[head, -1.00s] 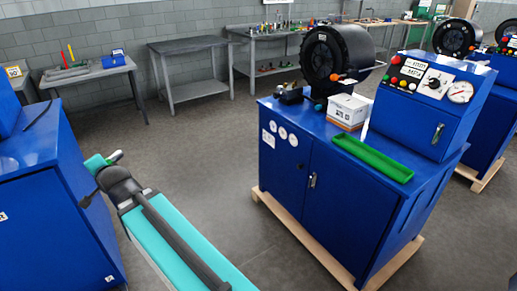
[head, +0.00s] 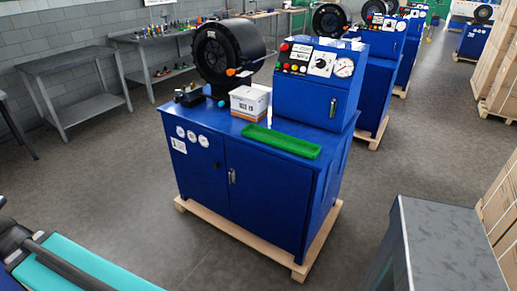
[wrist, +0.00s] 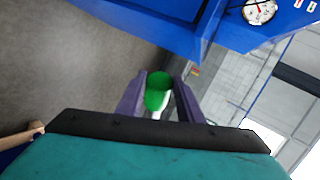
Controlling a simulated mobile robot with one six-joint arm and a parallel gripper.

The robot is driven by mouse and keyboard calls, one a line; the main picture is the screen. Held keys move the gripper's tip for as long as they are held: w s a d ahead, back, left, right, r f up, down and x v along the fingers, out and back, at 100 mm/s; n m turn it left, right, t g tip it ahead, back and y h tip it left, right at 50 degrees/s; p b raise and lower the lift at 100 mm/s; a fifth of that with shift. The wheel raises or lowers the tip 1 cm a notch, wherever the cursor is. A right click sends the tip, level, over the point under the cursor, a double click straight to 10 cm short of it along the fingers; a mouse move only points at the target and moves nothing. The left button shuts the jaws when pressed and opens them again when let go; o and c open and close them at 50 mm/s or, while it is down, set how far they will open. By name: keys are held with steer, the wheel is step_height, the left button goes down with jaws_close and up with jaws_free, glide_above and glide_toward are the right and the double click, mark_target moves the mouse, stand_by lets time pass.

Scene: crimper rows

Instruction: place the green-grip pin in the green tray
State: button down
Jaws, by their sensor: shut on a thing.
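The green tray (head: 281,140) is a long, shallow tray on top of the blue crimper cabinet, at its front right edge in the head view. My gripper (wrist: 160,97) shows in the wrist view, with its two purple-grey fingers shut on the green-grip pin (wrist: 157,88). The pin's rounded green end faces the camera, and a pale part shows below it. The rest of the pin is hidden. In the head view my arm is at the lower left and the gripper is out of frame. The tray is well apart to the right of the arm.
The blue crimper cabinet (head: 262,197) stands on a wooden pallet. A white box (head: 250,101) and a control box (head: 318,88) stand beside the tray. A grey-topped block (head: 445,240) is at the lower right. Grey floor lies open around the cabinet.

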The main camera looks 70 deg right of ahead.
steer(key=s+d+f+m+g+h+b, duration=0.1)
steer(key=s+d+f+m+h+b, duration=0.15)
steer(key=d, duration=1.05)
steer(key=s+d+f+m+g+h+b, duration=0.15)
steer(key=s+d+m+h, duration=0.25)
steer(key=d, duration=0.9)
steer(key=s+d+f+m+g+h+b, duration=0.1)
steer(key=s+d+m+g+h+b, duration=0.2)
steer(key=d, duration=1)
steer(key=s+d+m+g+h+b, duration=0.1)
steer(key=s+d+m+g, duration=0.4)
steer(key=s+d, duration=0.8)
steer(key=s+d+r+m+g+h+b, duration=0.1)
steer(key=s+d+m+g, duration=0.5)
steer(key=s+d, duration=0.7)
steer(key=s+h+b, duration=0.1)
steer(key=s, duration=0.3)
steer(key=shift+d+r, duration=0.25)
steer(key=shift+d, duration=0.05)
steer(key=shift+s+d, duration=0.1)
steer(key=s+d+f+p, duration=0.1)
steer(key=s+d+p, duration=0.1)
steer(key=s+d, duration=0.6)
steer(key=d, duration=0.5)
steer(key=shift+s+d+f+p, duration=0.2)
steer(key=shift+f+p, duration=0.05)
steer(key=shift+p, duration=0.1)
